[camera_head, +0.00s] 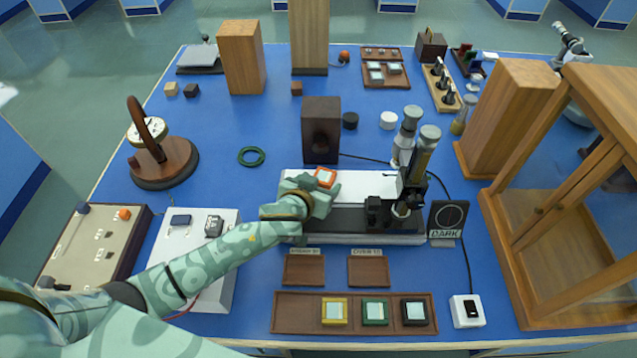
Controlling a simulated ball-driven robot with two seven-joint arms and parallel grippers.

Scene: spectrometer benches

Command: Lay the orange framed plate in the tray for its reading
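The orange framed plate (326,178), with a pale centre, is at the fingertips of my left gripper (324,188), which looks shut on it. They are over the left end of the instrument's white bed (355,188); the gap beneath is hard to judge. Two small brown trays lie in front of the instrument: a left tray (303,271) and a right tray (368,271). Both are empty, and their labels are too small to read surely. My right gripper is not in view.
A long brown tray (292,313) at the front edge holds yellow, green and black framed plates. A sign reading DARK (446,219) stands right of the instrument. A wooden glazed cabinet (510,255) fills the right side. A dark box (321,130) stands behind the bed.

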